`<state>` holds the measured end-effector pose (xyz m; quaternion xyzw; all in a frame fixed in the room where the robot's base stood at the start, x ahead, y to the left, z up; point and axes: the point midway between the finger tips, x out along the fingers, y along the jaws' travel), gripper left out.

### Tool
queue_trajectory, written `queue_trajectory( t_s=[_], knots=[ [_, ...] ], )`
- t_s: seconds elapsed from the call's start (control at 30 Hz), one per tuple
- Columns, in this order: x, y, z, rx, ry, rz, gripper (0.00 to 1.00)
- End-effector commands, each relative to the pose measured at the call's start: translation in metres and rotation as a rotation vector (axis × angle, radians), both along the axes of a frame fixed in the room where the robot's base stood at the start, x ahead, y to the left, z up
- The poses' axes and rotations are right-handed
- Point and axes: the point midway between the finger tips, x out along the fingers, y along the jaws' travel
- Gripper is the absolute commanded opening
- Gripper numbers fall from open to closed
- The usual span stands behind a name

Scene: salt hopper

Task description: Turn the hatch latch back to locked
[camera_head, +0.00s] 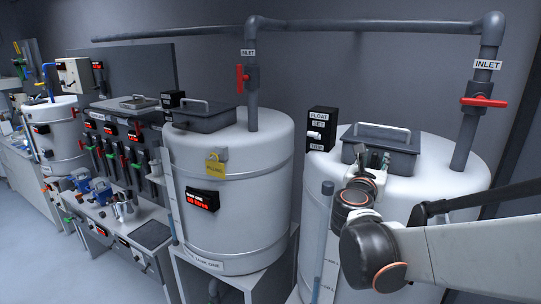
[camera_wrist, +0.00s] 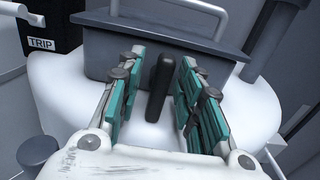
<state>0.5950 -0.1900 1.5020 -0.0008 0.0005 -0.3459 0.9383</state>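The grey hatch box (camera_head: 384,151) with a pale bar handle sits on top of the right white tank. It also shows in the wrist view (camera_wrist: 110,45). A dark upright bar, which looks like the hatch latch (camera_wrist: 158,88), stands at the front of the hatch in the wrist view. My gripper (camera_head: 374,160) is just in front of the hatch. In the wrist view its teal-padded fingers (camera_wrist: 158,72) are open on either side of the latch, with a gap on both sides. In the head view the latch is not clearly made out behind my gripper.
A black FLOAT SET box (camera_head: 321,128) with a white switch stands left of the hatch. A grey inlet pipe with a red valve handle (camera_head: 484,102) rises at the right. Another white tank (camera_head: 232,185) with its own hatch (camera_head: 207,114) stands to the left.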

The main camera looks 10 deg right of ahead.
Motion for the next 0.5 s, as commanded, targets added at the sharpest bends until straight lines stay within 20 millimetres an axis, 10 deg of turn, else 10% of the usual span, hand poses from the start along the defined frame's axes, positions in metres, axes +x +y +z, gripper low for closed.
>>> queue_trajectory(
  t_s=[0.07,0.2,0.5],
  knots=[
    [0.0007,0.0001,0.0,0.0,0.0,0.0,0.33],
    [0.0006,0.0001,0.0001,0.0,0.0,0.0,0.02],
    [0.0003,0.0002,0.0001,0.005,-0.004,0.0,0.0]
  ],
)
